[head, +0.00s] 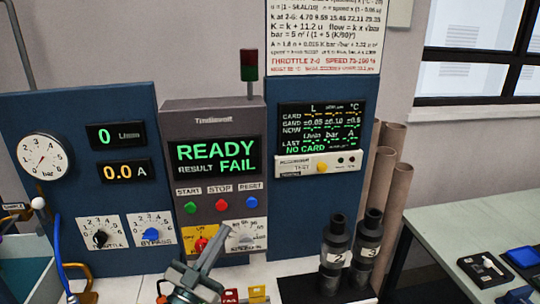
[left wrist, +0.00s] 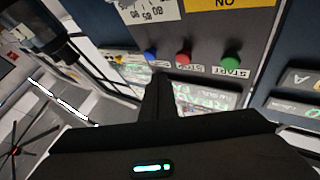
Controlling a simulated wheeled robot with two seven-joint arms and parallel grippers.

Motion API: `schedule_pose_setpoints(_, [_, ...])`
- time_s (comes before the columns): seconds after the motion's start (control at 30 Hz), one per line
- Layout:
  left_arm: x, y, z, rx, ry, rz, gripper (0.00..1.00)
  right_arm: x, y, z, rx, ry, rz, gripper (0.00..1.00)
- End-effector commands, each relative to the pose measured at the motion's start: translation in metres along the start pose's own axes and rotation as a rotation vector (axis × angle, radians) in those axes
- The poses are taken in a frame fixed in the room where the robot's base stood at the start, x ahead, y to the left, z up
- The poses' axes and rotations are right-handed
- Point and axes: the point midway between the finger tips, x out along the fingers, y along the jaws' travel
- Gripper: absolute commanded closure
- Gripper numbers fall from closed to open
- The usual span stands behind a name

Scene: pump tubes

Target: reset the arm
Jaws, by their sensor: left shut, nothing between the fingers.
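My left gripper (head: 222,238) shows at the bottom middle of the head view, with its fingers pointing up and to the right. It is shut and empty, in front of the lower part of the grey test panel (head: 169,130), and partly covers the dials there. In the left wrist view its dark fingers (left wrist: 157,98) are together, with the panel's blue (left wrist: 151,55), red (left wrist: 183,58) and green (left wrist: 231,62) buttons beyond them. The panel display (head: 218,158) reads READY and RESULT FAIL. My right gripper is not in view.
Two black pump tubes labelled 2 (head: 335,257) and 3 (head: 368,248) stand upright at right of the panel. Tan pipes (head: 390,185) rise behind them. A pale table (head: 450,232) at far right holds small devices. A pressure gauge (head: 46,157) is at left.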

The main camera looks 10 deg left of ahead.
Motion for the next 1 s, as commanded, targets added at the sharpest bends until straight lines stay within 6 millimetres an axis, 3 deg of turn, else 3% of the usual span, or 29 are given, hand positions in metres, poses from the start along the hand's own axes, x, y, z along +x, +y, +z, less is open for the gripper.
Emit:
schedule_pose_setpoints(0.17, [-0.03, 0.023, 0.035, -0.027, -0.191, 0.02, 1.0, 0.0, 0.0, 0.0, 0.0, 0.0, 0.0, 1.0])
schedule_pose_setpoints(0.27, [-0.06, 0.039, 0.061, -0.048, -0.346, 0.031, 1.0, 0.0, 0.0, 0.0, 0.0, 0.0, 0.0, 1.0])
schedule_pose_setpoints(0.5, [-0.159, 0.075, 0.113, -0.099, -0.759, 0.041, 1.0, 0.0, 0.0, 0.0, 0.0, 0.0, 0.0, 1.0])
schedule_pose_setpoints(0.67, [-0.241, 0.093, 0.128, -0.134, -1.039, 0.032, 1.0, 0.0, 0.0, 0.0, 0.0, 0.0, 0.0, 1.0])
schedule_pose_setpoints(0.8, [-0.306, 0.104, 0.129, -0.16, -1.249, 0.016, 1.0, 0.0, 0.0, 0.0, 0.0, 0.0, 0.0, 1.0])
schedule_pose_setpoints(1.0, [-0.366, 0.112, 0.12, -0.185, -1.439, -0.003, 1.0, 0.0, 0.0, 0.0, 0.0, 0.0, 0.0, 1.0])
